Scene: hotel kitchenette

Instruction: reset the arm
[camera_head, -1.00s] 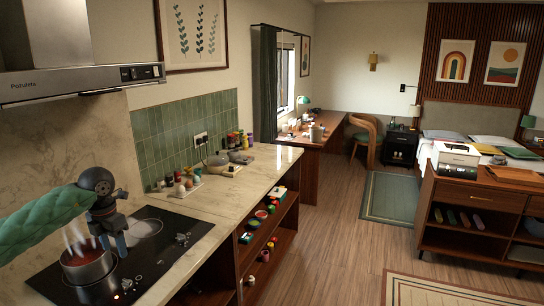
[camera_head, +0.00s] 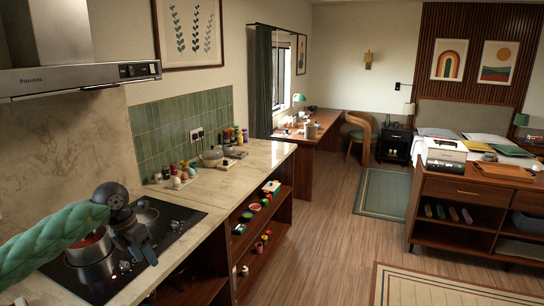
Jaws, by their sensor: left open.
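My left arm, in a padded green sleeve, comes in from the left over the stove. The arm and wrist hide part of the pot. My right gripper is not in view.
A range hood (camera_head: 85,78) hangs above the stove. Open shelves (camera_head: 262,240) below hold small items.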

